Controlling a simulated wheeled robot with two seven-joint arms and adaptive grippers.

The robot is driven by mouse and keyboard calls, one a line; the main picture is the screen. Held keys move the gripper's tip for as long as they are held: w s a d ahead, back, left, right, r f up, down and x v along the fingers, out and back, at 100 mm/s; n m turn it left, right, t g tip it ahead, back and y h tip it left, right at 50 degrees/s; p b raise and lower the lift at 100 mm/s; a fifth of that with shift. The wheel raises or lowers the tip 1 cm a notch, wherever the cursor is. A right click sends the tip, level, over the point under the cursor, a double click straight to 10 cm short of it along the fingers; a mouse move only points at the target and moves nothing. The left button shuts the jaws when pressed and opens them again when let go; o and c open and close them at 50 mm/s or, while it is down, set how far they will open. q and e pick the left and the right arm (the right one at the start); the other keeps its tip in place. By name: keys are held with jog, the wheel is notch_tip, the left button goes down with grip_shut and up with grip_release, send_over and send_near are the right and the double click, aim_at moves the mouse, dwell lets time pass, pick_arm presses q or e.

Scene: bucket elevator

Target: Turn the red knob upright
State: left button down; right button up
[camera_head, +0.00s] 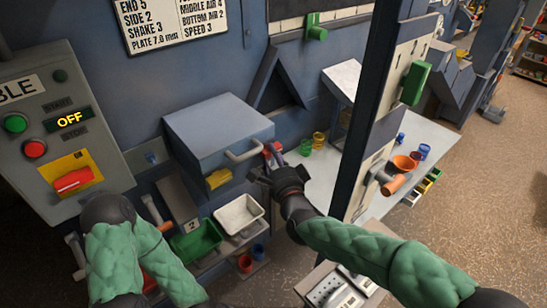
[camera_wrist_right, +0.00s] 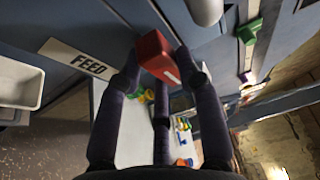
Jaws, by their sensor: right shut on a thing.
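A red knob (camera_head: 274,148), block-shaped with a white mark, sits on the blue machine front. In the right wrist view the red knob (camera_wrist_right: 157,57) looks tilted, beside a FEED label (camera_wrist_right: 75,58). My right gripper (camera_head: 270,165) is shut on this knob, with its dark fingers (camera_wrist_right: 160,70) on both sides of it. The fingers partly hide the knob in the head view. Another red knob (camera_head: 73,180), a rotary one on a yellow plate, lies slightly slanted on the grey control box at the left. My left gripper is out of view; only its green-sleeved arm shows.
A blue drawer-like box with a handle (camera_head: 243,153) juts out left of my right gripper. A white tray (camera_head: 238,213) and a green tray (camera_head: 196,241) stand below. A dark post (camera_head: 366,110) rises close to my right arm. Small cups stand on the shelf behind.

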jog(key=n+b, duration=0.2)
jog(key=b, duration=0.1)
jog(key=n+t+y+b, duration=0.1)
jog(key=n+b, duration=0.1)
jog(key=b, duration=0.1)
jog(key=n+t+y+b, duration=0.1)
jog(key=n+b, duration=0.1)
jog(key=b, duration=0.2)
jog(key=shift+w+d+f+n, duration=0.15)
jog(key=shift+d+f+n, duration=0.05)
jog(key=shift+f+n, duration=0.2)
jog(key=shift+r+n, duration=0.1)
jog(key=shift+n, duration=0.2)
jog(key=o, duration=1.1)
jog(key=shift+o, duration=0.2)
jog(key=v, duration=1.2)
